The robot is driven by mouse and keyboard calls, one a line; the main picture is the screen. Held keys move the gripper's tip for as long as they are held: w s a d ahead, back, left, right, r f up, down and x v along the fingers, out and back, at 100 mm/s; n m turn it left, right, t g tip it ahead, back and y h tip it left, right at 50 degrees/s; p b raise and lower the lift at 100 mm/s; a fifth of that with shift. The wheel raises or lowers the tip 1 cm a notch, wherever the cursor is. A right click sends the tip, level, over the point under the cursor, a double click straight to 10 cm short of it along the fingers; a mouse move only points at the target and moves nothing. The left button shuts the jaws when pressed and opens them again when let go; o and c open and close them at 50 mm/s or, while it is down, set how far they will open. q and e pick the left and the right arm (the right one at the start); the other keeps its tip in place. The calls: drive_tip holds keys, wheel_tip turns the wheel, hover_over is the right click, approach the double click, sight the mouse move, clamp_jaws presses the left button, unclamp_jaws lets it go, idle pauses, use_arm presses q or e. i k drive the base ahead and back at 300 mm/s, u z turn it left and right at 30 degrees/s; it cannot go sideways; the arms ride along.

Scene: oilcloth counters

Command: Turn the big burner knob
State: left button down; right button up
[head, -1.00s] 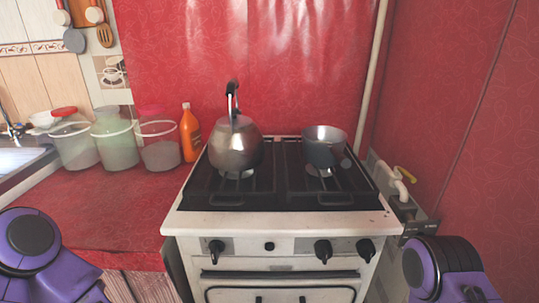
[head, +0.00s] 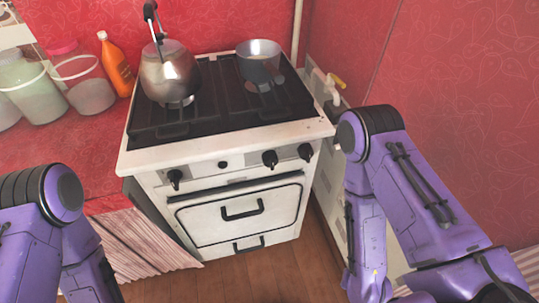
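The white stove (head: 147,160) stands ahead with black knobs along its front panel. One knob (head: 175,179) is at the left end. A small round button (head: 222,165) is near the middle. Two more knobs, an inner one (head: 270,158) and an outer one (head: 305,151), are at the right. I cannot tell which knob belongs to the big burner. My purple arms come in at both lower sides, the right one close to the stove's right front corner in the picture. Neither gripper shows.
A metal kettle (head: 170,75) stands on the left burner and a pot (head: 260,63) on the right. Lidded containers (head: 84,86) and an orange bottle (head: 116,68) stand on the red counter (head: 90,150). Pipes with a yellow valve (head: 337,80) are right of the stove. Wooden floor (head: 265,275) is clear in front.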

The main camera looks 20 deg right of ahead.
sight(270, 157)
drive_tip(key=z, duration=0.95)
drive_tip(key=k, duration=0.6)
drive_tip(key=z, duration=0.2)
